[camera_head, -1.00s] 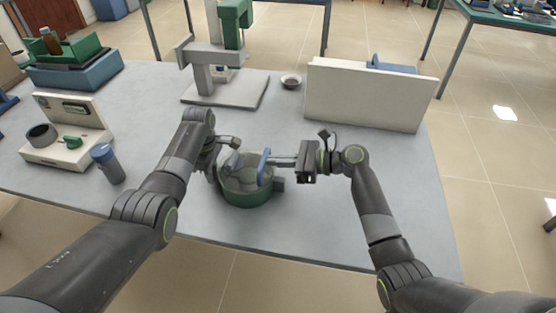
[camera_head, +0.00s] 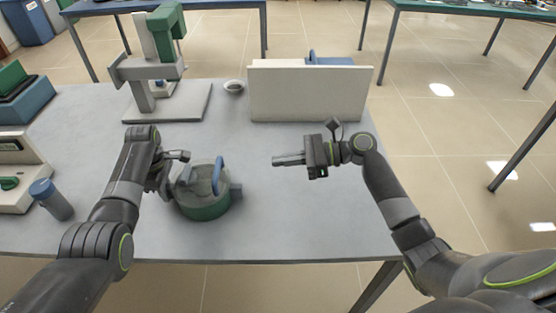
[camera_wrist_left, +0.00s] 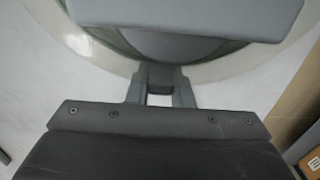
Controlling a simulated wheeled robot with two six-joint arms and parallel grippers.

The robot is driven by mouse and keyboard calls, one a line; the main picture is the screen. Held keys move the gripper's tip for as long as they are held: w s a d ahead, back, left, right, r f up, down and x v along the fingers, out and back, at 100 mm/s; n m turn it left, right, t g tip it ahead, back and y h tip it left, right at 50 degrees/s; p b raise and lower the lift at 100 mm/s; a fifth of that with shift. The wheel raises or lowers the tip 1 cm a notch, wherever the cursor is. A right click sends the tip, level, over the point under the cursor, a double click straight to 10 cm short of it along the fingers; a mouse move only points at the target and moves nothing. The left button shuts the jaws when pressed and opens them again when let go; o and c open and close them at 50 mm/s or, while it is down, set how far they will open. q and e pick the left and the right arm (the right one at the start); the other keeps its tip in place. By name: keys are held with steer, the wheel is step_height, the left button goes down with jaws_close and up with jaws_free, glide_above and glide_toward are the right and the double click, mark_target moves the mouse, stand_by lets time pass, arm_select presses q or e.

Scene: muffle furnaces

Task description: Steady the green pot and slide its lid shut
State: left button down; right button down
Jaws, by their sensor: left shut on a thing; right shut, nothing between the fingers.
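The green pot (camera_head: 205,211) stands on the grey table, with a grey lug on its right side. Its pale, see-through lid area (camera_head: 195,180) bears an upright blue handle (camera_head: 219,175) toward the right. I cannot tell how much of the opening the lid covers. My left gripper (camera_head: 172,186) is at the pot's left side, shut on a part of it; in the left wrist view its fingers (camera_wrist_left: 160,92) meet a grey lug at the rim. My right gripper (camera_head: 276,161) is shut and empty, pointing left, apart from the blue handle.
A white panel (camera_head: 310,94) stands behind my right gripper. A grey stand with a green head (camera_head: 165,25) and a small bowl (camera_head: 233,86) are at the back. A blue-capped bottle (camera_head: 52,200) is at left.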

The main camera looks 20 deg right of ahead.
arm_select(q)
steer(key=shift+r, duration=0.1)
steer(key=c, duration=1.2)
jaws_free()
step_height(320, 180, up, 12)
steer(key=p, duration=1.3)
